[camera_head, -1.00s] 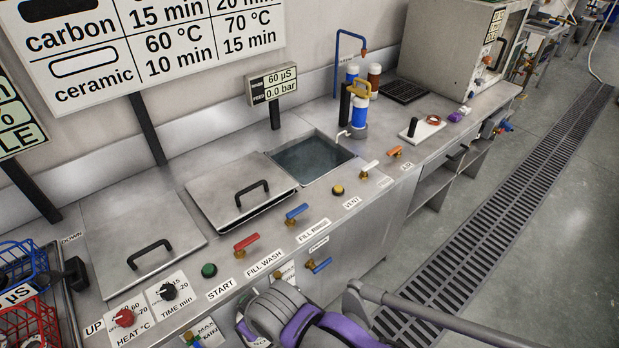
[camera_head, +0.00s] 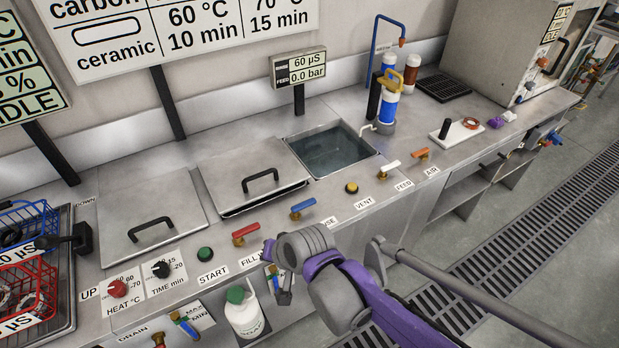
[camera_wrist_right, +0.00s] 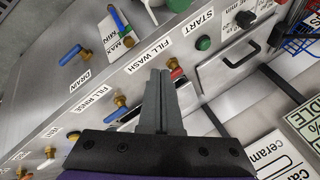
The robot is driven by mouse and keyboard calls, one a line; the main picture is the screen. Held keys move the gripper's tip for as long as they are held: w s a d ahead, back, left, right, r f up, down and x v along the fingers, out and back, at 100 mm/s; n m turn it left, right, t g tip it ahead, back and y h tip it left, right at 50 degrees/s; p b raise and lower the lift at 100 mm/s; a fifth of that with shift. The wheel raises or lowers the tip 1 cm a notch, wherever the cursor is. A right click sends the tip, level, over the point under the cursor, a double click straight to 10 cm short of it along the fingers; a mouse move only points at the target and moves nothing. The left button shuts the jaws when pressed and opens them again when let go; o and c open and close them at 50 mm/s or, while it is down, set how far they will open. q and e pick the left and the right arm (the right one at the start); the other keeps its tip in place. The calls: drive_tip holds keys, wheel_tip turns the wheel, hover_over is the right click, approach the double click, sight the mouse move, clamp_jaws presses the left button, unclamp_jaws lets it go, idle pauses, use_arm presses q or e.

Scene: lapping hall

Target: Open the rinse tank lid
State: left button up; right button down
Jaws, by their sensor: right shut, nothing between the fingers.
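Two flat steel lids with black bar handles lie on the counter in the head view. The middle lid (camera_head: 250,178) lies directly left of an open, water-filled basin (camera_head: 335,152), with a dark gap under its front edge. The left lid (camera_head: 150,212) lies flat. No label tells me which is the rinse tank lid. My right arm reaches in from the bottom right, its hand low before the counter front, apart from both lids. In the wrist view my right gripper (camera_wrist_right: 163,100) is shut and empty, its fingers pointing toward the FILL WASH label. My left gripper is out of view.
Red (camera_head: 245,234) and blue (camera_head: 302,208) valve handles and a green button (camera_head: 205,254) line the counter's front strip. A white bottle (camera_head: 246,312) stands below. A blue filter housing (camera_head: 388,108) stands right of the basin. Wire baskets (camera_head: 28,272) sit at far left.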

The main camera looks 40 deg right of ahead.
drive_tip(key=w+d+f+m+t+b, duration=0.1)
drive_tip(key=w+d+f+m+t, duration=0.1)
drive_tip(key=w+d+m, duration=0.8)
drive_tip(key=m+t+h+b, duration=0.2)
drive_tip(key=m+t+h, duration=0.1)
drive_tip(key=m, duration=1.6)
approach(303, 174)
drive_tip(key=x, duration=0.6)
drive_tip(key=shift+p, duration=0.3)
drive_tip(key=shift+w+r, duration=0.1)
drive_tip(key=shift+r, duration=0.4)
drive_tip(key=shift+w+r+p, duration=0.2)
drive_tip(key=shift+r+p, duration=0.15)
drive_tip(key=shift+r, duration=0.4)
drive_tip(key=shift+w+r+p, duration=0.15)
drive_tip(key=shift+r+p, duration=0.15)
drive_tip(key=shift+r, duration=0.4)
drive_tip(key=shift+s, duration=0.1)
